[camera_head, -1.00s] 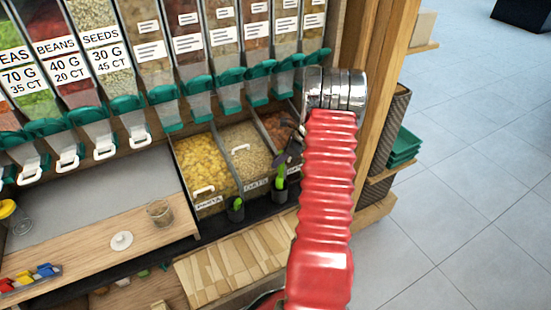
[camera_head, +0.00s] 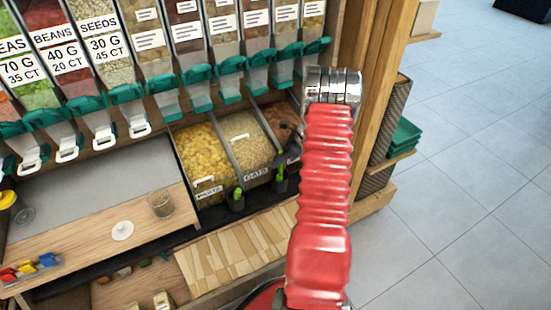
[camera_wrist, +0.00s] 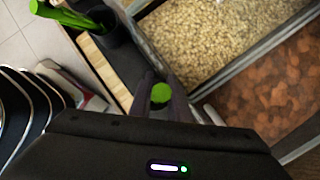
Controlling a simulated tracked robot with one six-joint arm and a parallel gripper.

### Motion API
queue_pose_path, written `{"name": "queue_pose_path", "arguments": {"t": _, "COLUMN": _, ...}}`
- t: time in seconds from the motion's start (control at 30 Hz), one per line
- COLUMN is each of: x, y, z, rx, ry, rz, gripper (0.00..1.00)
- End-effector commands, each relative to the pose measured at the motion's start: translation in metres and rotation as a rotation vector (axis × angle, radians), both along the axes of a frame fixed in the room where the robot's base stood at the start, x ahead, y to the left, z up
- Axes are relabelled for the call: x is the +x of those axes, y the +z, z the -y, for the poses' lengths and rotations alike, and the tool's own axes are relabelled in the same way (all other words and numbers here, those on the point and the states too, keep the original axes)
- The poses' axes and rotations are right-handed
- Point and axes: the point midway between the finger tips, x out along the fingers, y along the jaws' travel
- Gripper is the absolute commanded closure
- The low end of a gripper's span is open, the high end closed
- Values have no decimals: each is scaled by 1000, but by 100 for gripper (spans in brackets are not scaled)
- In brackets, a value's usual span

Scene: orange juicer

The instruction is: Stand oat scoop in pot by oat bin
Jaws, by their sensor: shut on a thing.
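The oat scoop shows only as a green handle end (camera_wrist: 161,94) in the wrist view, upright and seen end-on. My gripper (camera_wrist: 160,88) is shut around it. In the head view the green handle (camera_head: 280,169) stands at a small dark pot (camera_head: 280,185) in front of the oat bin (camera_head: 251,151). My gripper is mostly hidden there behind my red arm. The scoop's lower end is hidden, so I cannot tell whether it rests on the pot's bottom. In the wrist view the oat bin (camera_wrist: 215,35) lies beyond my fingers.
A second dark pot (camera_head: 237,202) with a green handle stands in front of the pasta bin (camera_head: 205,160). A bin of reddish-brown food (camera_head: 281,120) is right of the oats. Dispensers with green spouts hang above. A wooden board (camera_head: 235,245) lies in front.

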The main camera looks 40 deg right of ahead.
Motion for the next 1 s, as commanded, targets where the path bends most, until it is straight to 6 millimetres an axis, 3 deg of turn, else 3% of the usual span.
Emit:
{"name": "queue_pose_path", "arguments": {"t": 0.4, "x": 0, "y": -3, "z": 0, "rx": -1, "ry": -1, "rz": 0, "gripper": 100}}
{"name": "queue_pose_path", "arguments": {"t": 0.43, "x": 0, "y": -3, "z": 0, "rx": -1, "ry": -1, "rz": 0, "gripper": 82}}
{"name": "queue_pose_path", "arguments": {"t": 0.7, "x": 1, "y": -3, "z": 0, "rx": 0, "ry": 0, "rz": 0, "gripper": 63}}
{"name": "queue_pose_path", "arguments": {"t": 0.9, "x": 0, "y": -3, "z": -1, "rx": 0, "ry": 1, "rz": 0, "gripper": 61}}
{"name": "queue_pose_path", "arguments": {"t": 1.0, "x": 0, "y": -3, "z": -1, "rx": 0, "ry": 0, "rz": 0, "gripper": 54}}
